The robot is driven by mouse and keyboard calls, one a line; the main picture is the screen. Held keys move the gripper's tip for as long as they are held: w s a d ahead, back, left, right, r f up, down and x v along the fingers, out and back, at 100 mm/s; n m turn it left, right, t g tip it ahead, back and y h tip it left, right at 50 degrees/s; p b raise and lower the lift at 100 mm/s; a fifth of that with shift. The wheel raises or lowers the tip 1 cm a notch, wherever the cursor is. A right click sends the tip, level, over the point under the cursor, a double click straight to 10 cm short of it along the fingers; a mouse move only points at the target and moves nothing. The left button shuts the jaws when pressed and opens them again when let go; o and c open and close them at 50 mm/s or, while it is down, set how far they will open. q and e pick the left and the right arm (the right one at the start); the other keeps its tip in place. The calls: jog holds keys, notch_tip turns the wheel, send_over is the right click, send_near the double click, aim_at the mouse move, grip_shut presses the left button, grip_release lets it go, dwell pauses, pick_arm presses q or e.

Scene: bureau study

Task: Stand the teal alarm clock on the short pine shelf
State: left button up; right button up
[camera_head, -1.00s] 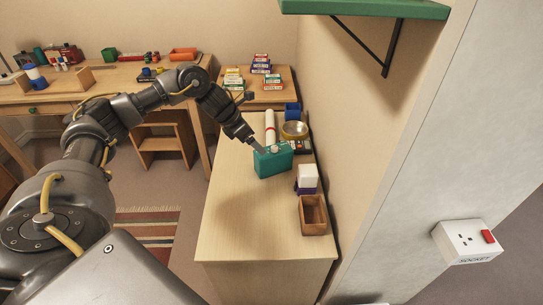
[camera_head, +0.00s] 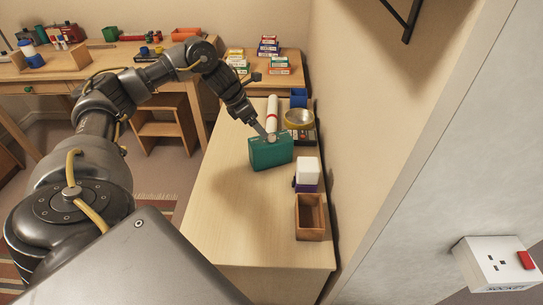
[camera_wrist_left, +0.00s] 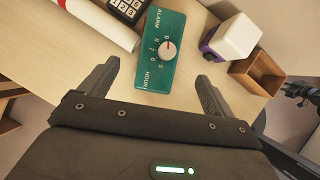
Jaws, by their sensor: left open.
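The teal alarm clock (camera_head: 270,153) stands on a pale wooden counter (camera_head: 235,215), with a pale knob on top. In the left wrist view the clock (camera_wrist_left: 157,68) shows its lettered teal face and knob. My left gripper (camera_head: 263,131) is just above the clock. In the left wrist view the fingers (camera_wrist_left: 155,78) are spread, with the clock's near end lying between and ahead of them. I cannot tell whether they touch it. No shelf can be identified for certain as the short pine one; a low open wooden unit (camera_head: 165,128) stands on the floor. My right gripper is out of view.
A white and purple block (camera_head: 306,174) and an open wooden box (camera_head: 310,218) stand right of the clock. A white roll (camera_head: 272,115), brass dish (camera_head: 299,118) and blue cup (camera_head: 298,97) are behind it. A wall bracket (camera_head: 403,18) is above right. The counter's front is clear.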

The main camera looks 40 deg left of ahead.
aim_at(273, 144)
pick_arm(q)
notch_tip(273, 144, down, 2)
jog(key=shift+f+b, duration=0.15)
jog(key=shift+b, duration=0.45)
jog(key=shift+x, duration=2.8)
jog(key=x, duration=0.4)
jog(key=shift+w+d+b, duration=0.15)
jog(key=shift+b, duration=0.15)
jog(key=shift+w+d+f, duration=0.15)
jog(key=shift+w+f, duration=0.1)
jog(key=shift+f, duration=0.15)
jog(key=shift+c, duration=0.6)
jog(key=c, duration=1.2)
jog(key=shift+r, duration=0.1)
jog(key=shift+c, duration=0.6)
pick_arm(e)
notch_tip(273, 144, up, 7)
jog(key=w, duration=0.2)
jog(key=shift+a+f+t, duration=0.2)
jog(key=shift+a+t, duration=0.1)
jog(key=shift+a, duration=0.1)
